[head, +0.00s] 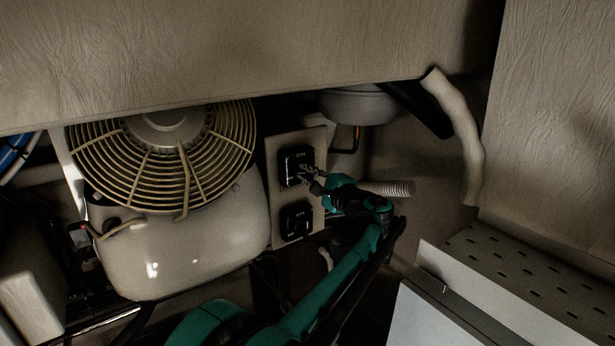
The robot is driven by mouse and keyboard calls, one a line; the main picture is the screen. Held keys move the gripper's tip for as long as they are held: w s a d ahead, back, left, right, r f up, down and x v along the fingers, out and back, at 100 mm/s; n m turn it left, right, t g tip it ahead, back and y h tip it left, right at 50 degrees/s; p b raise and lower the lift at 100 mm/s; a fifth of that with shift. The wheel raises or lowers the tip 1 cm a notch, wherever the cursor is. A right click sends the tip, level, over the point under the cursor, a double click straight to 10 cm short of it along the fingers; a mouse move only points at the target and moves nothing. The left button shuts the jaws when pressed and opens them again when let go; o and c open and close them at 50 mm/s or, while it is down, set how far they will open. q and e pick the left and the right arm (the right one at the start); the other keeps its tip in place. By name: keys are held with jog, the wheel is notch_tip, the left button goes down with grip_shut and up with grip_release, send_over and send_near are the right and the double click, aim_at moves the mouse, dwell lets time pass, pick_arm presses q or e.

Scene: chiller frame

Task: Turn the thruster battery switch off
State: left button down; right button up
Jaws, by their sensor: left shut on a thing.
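Two black battery switches are mounted one above the other on a pale upright panel (314,142) in the middle of the head view. My left gripper (308,174) is at the upper switch (292,160), with its fingers shut on that switch's knob. The fingers and the dim light hide most of the knob, so I cannot tell its angle. The lower switch (296,222) is apart from the gripper, with its dark knob visible. The labels on both switches are too small to read, so I cannot tell which is the thruster one. My right gripper is not in view.
A round fan guard (165,160) and a rounded pale housing (180,250) stand left of the panel. A ribbed pale hose end (398,188) is just right of my gripper. A wooden board (250,55) overhangs the top. A perforated ledge (530,270) is at right.

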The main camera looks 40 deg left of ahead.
pick_arm(q)
jog(key=shift+f+n, duration=0.15)
jog(key=shift+n, duration=1.15)
jog(key=shift+b, duration=0.3)
jog(key=c, duration=1.6)
grip_release()
jog(key=v, duration=1.2)
